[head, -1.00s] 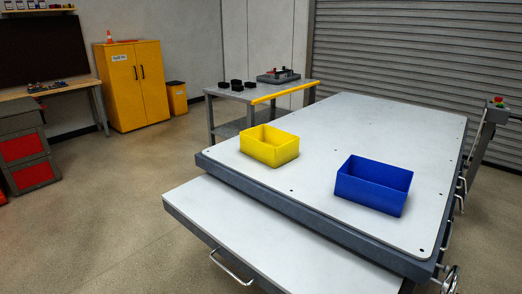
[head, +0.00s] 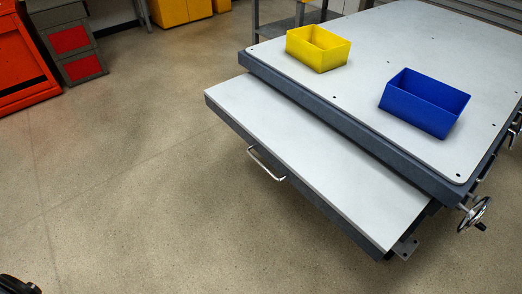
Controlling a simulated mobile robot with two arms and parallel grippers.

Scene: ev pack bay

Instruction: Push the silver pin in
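I cannot make out a silver pin in the head view. A small grey bracket (head: 405,249) sticks out under the near right corner of the white pull-out shelf (head: 310,160); it is too small to tell whether a pin sits in it. The shelf is out from under the front of the white-topped table (head: 385,110). A silver handwheel (head: 474,212) is on the table's right side, to the right of the bracket. Neither of my grippers can be made out. A dark rounded part (head: 17,285) is cut off at the bottom left corner; I cannot tell what it is.
A yellow bin (head: 318,50) and a blue bin (head: 424,104) stand on the table. A silver handle (head: 265,164) juts from the shelf's front edge. Red and grey cabinets (head: 68,38) stand at the upper left. The floor (head: 170,190) left of and before the table is clear.

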